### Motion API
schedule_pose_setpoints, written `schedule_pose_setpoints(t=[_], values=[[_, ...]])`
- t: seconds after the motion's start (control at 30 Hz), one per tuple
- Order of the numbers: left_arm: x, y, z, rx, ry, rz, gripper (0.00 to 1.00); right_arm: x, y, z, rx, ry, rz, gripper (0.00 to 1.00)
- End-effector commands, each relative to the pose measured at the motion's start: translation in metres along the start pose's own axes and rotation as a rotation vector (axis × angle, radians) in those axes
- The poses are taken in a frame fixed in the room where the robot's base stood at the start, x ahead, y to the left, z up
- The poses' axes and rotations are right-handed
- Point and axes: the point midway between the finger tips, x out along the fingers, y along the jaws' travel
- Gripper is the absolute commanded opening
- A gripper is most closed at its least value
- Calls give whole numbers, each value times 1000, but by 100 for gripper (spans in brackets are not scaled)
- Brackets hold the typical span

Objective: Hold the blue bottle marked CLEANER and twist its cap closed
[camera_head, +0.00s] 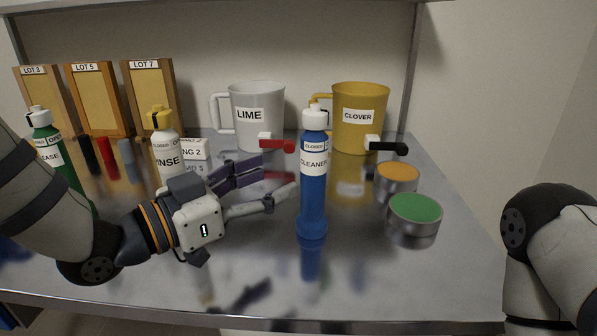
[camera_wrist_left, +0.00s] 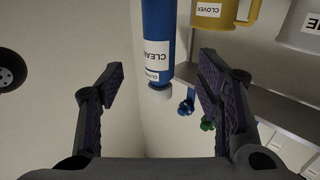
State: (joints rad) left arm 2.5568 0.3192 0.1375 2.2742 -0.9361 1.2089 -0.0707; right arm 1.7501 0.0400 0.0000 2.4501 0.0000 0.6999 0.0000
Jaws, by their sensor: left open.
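The blue bottle marked CLEANER (camera_head: 313,195) stands upright on the metal bench, right of my left gripper. Its white cap (camera_head: 315,119) sits on top, above a small band reading CLOSED. How tightly the cap sits cannot be told. My left gripper (camera_head: 276,176) is open and empty, its fingers pointing right at the bottle, with a small gap. In the left wrist view the bottle (camera_wrist_left: 158,30) appears upside down, ahead of and between the spread fingers (camera_wrist_left: 160,85), its white cap (camera_wrist_left: 159,93) lowest. My right gripper is out of view.
A yellow-capped RINSE bottle (camera_head: 165,150) and a green bottle (camera_head: 55,150) stand left. A LIME jug (camera_head: 258,100) and a CLOVER jug (camera_head: 358,100) stand behind. Orange-topped (camera_head: 397,172) and green-topped (camera_head: 414,208) tins are at right. The front bench is clear.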

Motion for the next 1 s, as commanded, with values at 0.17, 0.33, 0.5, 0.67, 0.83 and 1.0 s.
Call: schedule_pose_setpoints(t=[0.17,0.33,0.5,0.67,0.83,1.0], values=[[45,1,1,1,-1,3,59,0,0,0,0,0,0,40],[79,1,0,1,0,2,59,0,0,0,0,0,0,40],[95,0,0,-2,0,0,59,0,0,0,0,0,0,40],[97,0,0,-3,0,0,59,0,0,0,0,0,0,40],[97,0,0,-3,0,0,46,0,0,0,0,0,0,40],[97,0,0,-2,0,0,7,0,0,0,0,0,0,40]])
